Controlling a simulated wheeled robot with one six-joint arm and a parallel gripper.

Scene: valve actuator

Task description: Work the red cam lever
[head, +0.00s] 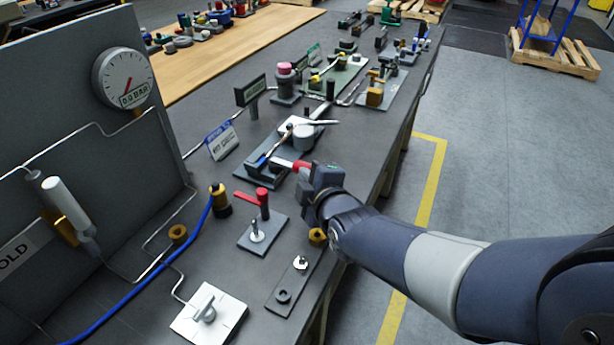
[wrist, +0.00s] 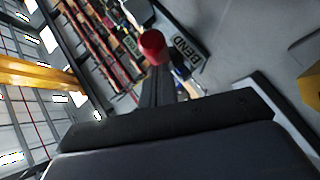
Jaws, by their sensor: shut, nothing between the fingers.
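A lever with a red grip (head: 301,165) and a grey arm sits on a dark clamp-like base (head: 262,172) in the head view. My gripper (head: 313,171) is shut and empty right at the outer end of this grip; I cannot tell whether they touch. In the wrist view, a red rounded end (wrist: 152,46) shows just beyond my shut fingers (wrist: 158,74). The frames do not settle which one is the cam lever.
A small sign (head: 222,141) stands behind the clamp, and a sign reading BEND (wrist: 187,48) shows in the wrist view. A yellow-black fitting (head: 219,203) on a blue hose stands at left. More fixtures fill the bench beyond.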

